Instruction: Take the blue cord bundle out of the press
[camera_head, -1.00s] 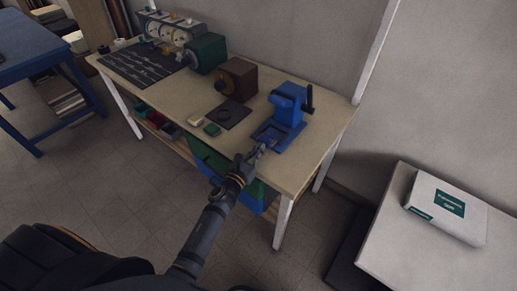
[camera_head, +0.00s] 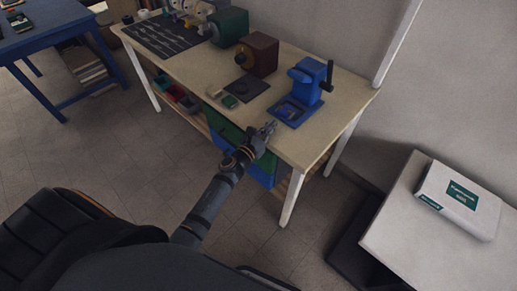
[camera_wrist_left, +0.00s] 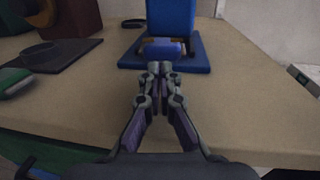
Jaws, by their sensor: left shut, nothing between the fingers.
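The blue press (camera_head: 308,82) stands on a blue base plate (camera_head: 284,114) near the right end of the workbench. My left gripper (camera_head: 270,126) is over the bench's front edge, just in front of the base plate, shut and empty. In the left wrist view its closed fingertips (camera_wrist_left: 160,68) point at the press (camera_wrist_left: 172,18). A rounded blue piece (camera_wrist_left: 162,48) lies low in the press, just beyond the fingertips; it looks like the cord bundle, but I cannot tell for certain. Small brownish parts flank it. My right gripper is not in view.
The workbench (camera_head: 330,118) also carries a dark red machine (camera_head: 258,56), a green machine (camera_head: 229,26) and a dark mat (camera_head: 246,90) left of the press. A white table (camera_head: 400,240) with a box (camera_head: 460,198) stands at the right.

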